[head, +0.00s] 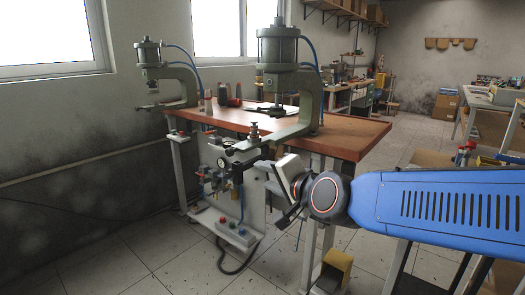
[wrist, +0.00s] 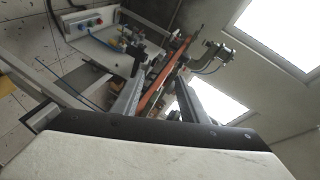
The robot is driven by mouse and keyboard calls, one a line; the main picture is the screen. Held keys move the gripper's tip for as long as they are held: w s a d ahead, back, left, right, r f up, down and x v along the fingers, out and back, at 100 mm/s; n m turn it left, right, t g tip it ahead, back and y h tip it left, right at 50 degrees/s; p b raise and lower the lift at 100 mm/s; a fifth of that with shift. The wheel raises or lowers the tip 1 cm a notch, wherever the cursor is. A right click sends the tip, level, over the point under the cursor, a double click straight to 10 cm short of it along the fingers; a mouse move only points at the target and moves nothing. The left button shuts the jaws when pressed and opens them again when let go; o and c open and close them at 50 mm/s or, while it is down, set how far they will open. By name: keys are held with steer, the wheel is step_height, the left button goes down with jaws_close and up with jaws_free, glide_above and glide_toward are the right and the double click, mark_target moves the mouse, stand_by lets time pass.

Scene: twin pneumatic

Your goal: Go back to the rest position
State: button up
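My gripper (wrist: 160,75) shows in the wrist view with its two grey fingers apart and nothing between them. In the head view my gripper (head: 272,192) is at the end of my blue arm, in front of the near side of the press bench (head: 345,140). It partly overlaps the bench's front equipment, and its fingers are hard to make out there. Two pneumatic presses stand on the bench: a near one (head: 278,50) and a far one (head: 149,55). In the wrist view the bench edge (wrist: 158,85) runs tilted beyond the fingers.
A control box with coloured buttons (head: 233,230) sits low under the bench; it also shows in the wrist view (wrist: 84,23). Gauges and valves (head: 228,150) are mounted at the bench front. Tiled floor is open at front left.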

steer(key=s+d+f+n+g+h, duration=0.3)
steer(key=s+d+f, duration=0.5)
steer(key=s+d, duration=0.3)
steer(key=s+d+f+n+g+h, duration=0.4)
steer(key=s+d+f, duration=0.5)
steer(key=d, duration=0.8)
steer(key=s+n+g, duration=0.1)
steer(key=s, duration=0.2)
steer(key=shift+d+f, duration=0.15)
steer(key=shift+d, duration=0.25)
